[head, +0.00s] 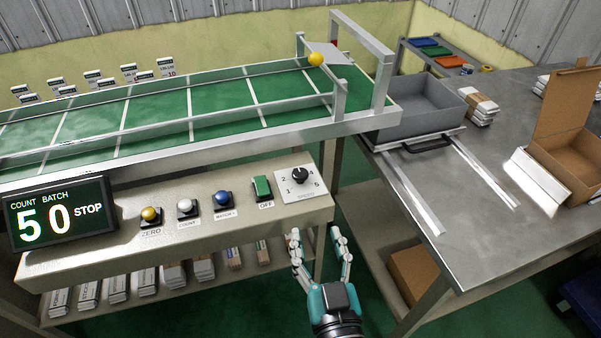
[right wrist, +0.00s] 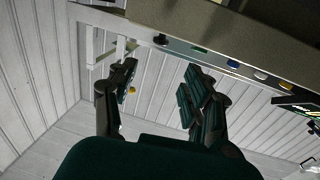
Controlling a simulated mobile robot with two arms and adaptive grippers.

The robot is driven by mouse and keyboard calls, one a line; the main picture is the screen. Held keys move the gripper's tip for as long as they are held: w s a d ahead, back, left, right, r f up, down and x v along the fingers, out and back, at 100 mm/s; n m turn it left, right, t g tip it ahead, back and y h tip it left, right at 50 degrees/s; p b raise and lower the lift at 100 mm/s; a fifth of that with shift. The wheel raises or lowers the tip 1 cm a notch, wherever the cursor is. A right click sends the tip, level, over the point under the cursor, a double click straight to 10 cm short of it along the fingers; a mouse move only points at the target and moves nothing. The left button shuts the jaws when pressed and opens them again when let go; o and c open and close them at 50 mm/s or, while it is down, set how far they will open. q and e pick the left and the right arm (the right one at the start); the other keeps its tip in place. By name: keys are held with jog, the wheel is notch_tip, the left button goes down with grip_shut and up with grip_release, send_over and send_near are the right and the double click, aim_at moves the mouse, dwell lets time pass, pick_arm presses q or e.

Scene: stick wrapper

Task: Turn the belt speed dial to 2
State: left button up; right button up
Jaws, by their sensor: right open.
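The belt speed dial (head: 300,175) is a black knob on a white plate (head: 312,188) with numbers around it, at the right end of the control panel. I cannot make out for certain which number the knob points to. My right gripper (head: 317,236) is open and empty, below and in front of the panel's right end, apart from the dial. In the right wrist view the gripper's fingers (right wrist: 158,85) are spread with nothing between them, and a small dark knob shows at the panel edge (right wrist: 161,40). My left gripper is out of view.
Left of the dial are a green OFF switch (head: 262,188) and blue (head: 222,198), white (head: 185,207) and yellow (head: 150,216) buttons. The display (head: 60,213) reads 5, 0 and STOP. Behind is the green belt (head: 160,113); a steel table (head: 490,180) stands right.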

aim_at(301, 178)
jog(key=w+a+p, duration=0.1)
jog(key=w, duration=0.4)
jog(key=w+a+p, duration=0.1)
jog(key=w, duration=0.4)
jog(key=w+p, duration=0.2)
jog(key=w, duration=0.3)
jog(key=shift+a, duration=0.4)
jog(key=shift+w+a, duration=0.15)
jog(key=shift+w, duration=0.55)
jog(key=shift+f, duration=0.1)
grip_shut()
